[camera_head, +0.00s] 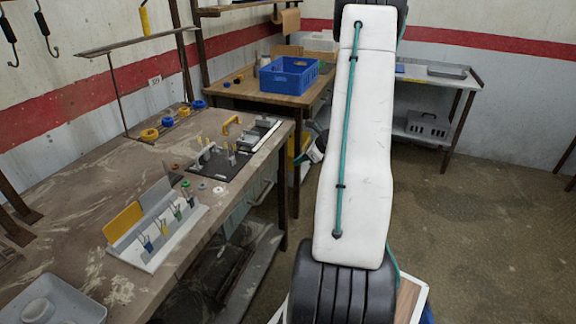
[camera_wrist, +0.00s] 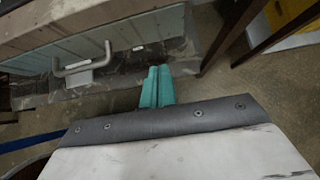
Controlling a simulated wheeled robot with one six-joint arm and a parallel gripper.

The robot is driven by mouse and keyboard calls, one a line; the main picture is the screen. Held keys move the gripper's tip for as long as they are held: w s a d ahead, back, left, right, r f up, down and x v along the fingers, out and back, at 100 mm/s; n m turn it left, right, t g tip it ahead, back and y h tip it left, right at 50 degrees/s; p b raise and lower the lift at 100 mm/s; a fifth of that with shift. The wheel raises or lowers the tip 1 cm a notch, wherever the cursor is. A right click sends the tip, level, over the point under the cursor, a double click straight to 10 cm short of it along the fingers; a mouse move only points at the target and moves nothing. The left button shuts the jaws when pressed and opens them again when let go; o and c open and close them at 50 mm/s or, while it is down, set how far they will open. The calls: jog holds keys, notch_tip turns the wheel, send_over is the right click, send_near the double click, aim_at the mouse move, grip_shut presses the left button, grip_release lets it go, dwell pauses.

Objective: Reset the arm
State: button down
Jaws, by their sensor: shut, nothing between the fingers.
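My white arm with a teal cable stands upright in the middle of the head view. My gripper shows in the wrist view as two teal fingers (camera_wrist: 158,72) pressed together, with nothing between them. They point towards the floor and the lower front of the workbench, apart from any object. In the head view the fingers cannot be made out; a small part near the end of my arm shows beside the bench's right edge.
A worn workbench (camera_head: 75,195) with a rack of small tools (camera_head: 160,235) fills the left. A drawer handle (camera_wrist: 85,62) juts from its front. A blue crate (camera_head: 288,75) stands on the back table. A metal side table (camera_head: 440,80) is at back right; floor (camera_head: 490,200) is clear at right.

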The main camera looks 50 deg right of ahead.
jog(key=v, duration=0.5)
jog(key=shift+a, duration=0.1)
jog(key=s+a+r+n+g+y, duration=0.2)
jog(key=a+r+n+g, duration=0.3)
jog(key=a+n, duration=0.7)
jog(key=s+a+r+n+g+y, duration=0.1)
jog(key=s+a+r+n+g, duration=0.15)
jog(key=a+r+n, duration=0.85)
jog(key=s+a+r+n+h, duration=0.2)
jog(key=s+a+n, duration=0.3)
jog(key=a, duration=0.6)
jog(key=s+a+r+n+h, duration=0.3)
jog(key=s+a+r+n, duration=0.1)
jog(key=a, duration=0.8)
jog(key=shift+s+r+n, duration=0.25)
jog(key=shift+s+n, duration=0.25)
jog(key=shift+n, duration=0.1)
